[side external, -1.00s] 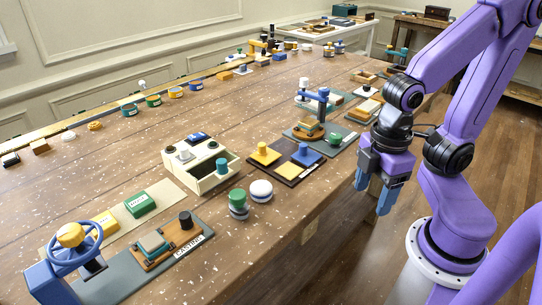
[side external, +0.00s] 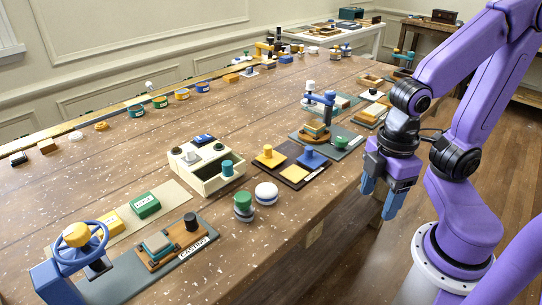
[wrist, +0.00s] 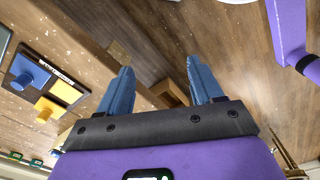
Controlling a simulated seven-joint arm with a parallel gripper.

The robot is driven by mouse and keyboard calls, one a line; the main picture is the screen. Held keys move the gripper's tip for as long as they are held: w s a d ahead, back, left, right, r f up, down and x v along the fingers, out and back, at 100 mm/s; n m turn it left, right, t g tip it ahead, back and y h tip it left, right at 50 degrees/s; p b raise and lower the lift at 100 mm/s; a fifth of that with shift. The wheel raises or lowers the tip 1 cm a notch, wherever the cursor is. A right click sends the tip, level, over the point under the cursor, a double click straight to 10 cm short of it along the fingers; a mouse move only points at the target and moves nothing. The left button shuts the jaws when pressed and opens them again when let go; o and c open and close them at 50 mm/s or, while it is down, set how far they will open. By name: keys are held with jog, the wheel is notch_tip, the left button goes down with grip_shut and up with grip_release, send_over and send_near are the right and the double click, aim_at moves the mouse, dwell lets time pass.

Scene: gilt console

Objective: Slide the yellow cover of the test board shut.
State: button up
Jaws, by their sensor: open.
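The dark test board (side external: 307,181) lies flat near the table's front edge. It carries a yellow piece with a round knob (side external: 267,155), a flat yellow square (side external: 289,173) and a blue knobbed piece (side external: 311,157). The yellow knobbed piece sits beside the flat square, apart from the blue piece. In the wrist view the board (wrist: 42,60) is at the left, with its yellow knob (wrist: 44,112). My gripper (side external: 379,199) is open and empty, pointing down beyond the table's edge, right of the board. Its two blue fingers are apart in the wrist view (wrist: 159,70).
Open floor lies under my gripper.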

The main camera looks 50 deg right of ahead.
jog(key=c, duration=0.3)
jog(key=w+a+r+m, duration=0.4)
jog(key=w, duration=0.5)
notch_tip(320, 180, up, 7)
jog(key=m, duration=1.2)
send_over(268, 147)
notch_tip(268, 147, down, 17)
jog(key=shift+w+f, duration=0.1)
grip_shut()
